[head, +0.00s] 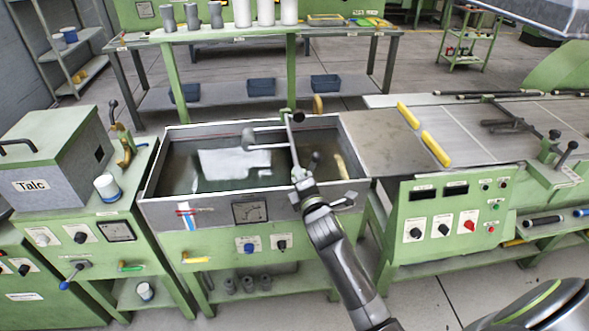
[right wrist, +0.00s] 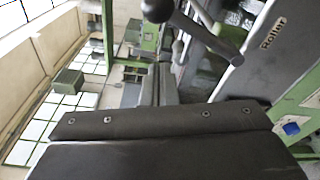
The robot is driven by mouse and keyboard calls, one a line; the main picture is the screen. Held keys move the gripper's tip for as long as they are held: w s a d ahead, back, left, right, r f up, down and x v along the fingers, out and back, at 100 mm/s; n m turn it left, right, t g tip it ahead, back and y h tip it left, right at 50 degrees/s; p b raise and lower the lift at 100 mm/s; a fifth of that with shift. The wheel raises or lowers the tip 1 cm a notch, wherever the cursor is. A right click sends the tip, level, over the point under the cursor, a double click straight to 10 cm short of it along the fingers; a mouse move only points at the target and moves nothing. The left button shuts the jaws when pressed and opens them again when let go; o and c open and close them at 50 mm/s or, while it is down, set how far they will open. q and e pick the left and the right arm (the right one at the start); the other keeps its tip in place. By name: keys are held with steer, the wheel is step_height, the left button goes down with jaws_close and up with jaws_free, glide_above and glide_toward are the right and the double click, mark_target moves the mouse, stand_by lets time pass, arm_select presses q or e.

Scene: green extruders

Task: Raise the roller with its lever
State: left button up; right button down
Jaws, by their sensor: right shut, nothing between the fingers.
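My right gripper (head: 302,180) is at the front rim of the water tank (head: 160,190), near its right end. It is shut and empty. A short grey lever (head: 346,200) shows just right of my wrist, apart from the fingers as far as I can tell. In the right wrist view, a lever with a dark ball knob (right wrist: 157,9) stands out from a grey panel labelled "Roller" (right wrist: 262,50), beyond my dark gripper (right wrist: 160,118). Grey rods (head: 270,147) cross over the tank; which part is the roller is unclear. My left gripper is out of view.
A grey Talc box (head: 45,190) stands left of the tank. A green control panel (head: 450,215) and a grey table with yellow bars (head: 436,149) are at the right. A bench (head: 215,37) stands behind. Knobs (head: 249,247) are on the tank's front.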

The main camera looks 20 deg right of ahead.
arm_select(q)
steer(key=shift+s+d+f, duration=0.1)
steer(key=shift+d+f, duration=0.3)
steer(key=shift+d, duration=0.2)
arm_select(e)
steer(key=s, duration=0.2)
steer(key=s+a, duration=0.1)
steer(key=s, duration=0.2)
steer(key=shift+s+r, duration=0.1)
steer(key=shift+s, duration=0.25)
steer(key=shift+a, duration=0.1)
